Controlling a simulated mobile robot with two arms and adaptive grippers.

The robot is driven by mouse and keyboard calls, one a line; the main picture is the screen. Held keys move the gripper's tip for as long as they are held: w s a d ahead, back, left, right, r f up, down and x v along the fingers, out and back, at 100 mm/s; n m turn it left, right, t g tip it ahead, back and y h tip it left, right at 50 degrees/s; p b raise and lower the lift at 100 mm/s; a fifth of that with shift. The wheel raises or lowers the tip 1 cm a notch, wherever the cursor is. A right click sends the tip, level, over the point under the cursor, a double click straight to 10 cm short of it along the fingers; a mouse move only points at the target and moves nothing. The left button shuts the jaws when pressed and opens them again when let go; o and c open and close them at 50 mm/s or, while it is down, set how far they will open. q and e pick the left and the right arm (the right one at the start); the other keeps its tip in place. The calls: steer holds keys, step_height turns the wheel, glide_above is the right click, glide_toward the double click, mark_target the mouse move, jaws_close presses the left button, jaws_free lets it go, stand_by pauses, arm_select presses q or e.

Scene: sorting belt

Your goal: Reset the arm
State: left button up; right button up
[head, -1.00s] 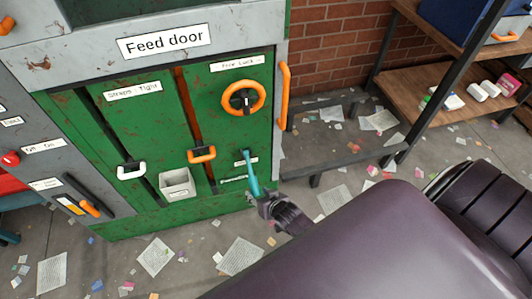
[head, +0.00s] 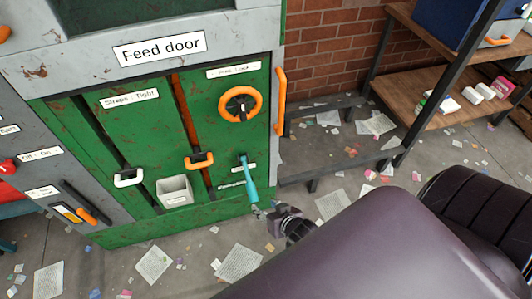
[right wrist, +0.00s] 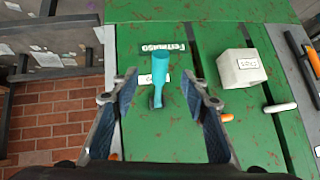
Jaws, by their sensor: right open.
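My right gripper (head: 262,212) is in front of the lower right of the green feed door (head: 120,135). Its two fingers stand apart with nothing held between them, and they also show in the right wrist view (right wrist: 160,102). A teal handle (head: 249,180) on the door is just beyond the fingertips. In the right wrist view the teal handle (right wrist: 160,68) lies ahead, between the lines of the fingers. My left gripper is in neither view.
The door carries an orange wheel (head: 241,104), an orange pull (head: 198,161), a white pull (head: 128,178) and a small white bin (head: 174,191). An orange upright bar (head: 280,102) edges the door. A shelf rack (head: 460,95) stands right. Papers litter the floor.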

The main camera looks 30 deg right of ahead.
stand_by(0.3)
steer(key=s+a+f+n+g, duration=0.2)
steer(key=s+f+g, duration=0.2)
steer(key=s+f, duration=1)
steer(key=s+f+n+g, duration=0.1)
steer(key=s+f+g, duration=0.1)
steer(key=s+f, duration=0.4)
steer(key=s+f+n+g, duration=0.2)
steer(key=s+f, duration=0.4)
steer(key=s, duration=0.8)
steer(key=shift+d+f+n+p, duration=0.3)
steer(key=shift+d+f+p, duration=0.05)
steer(key=shift+d+p, duration=0.05)
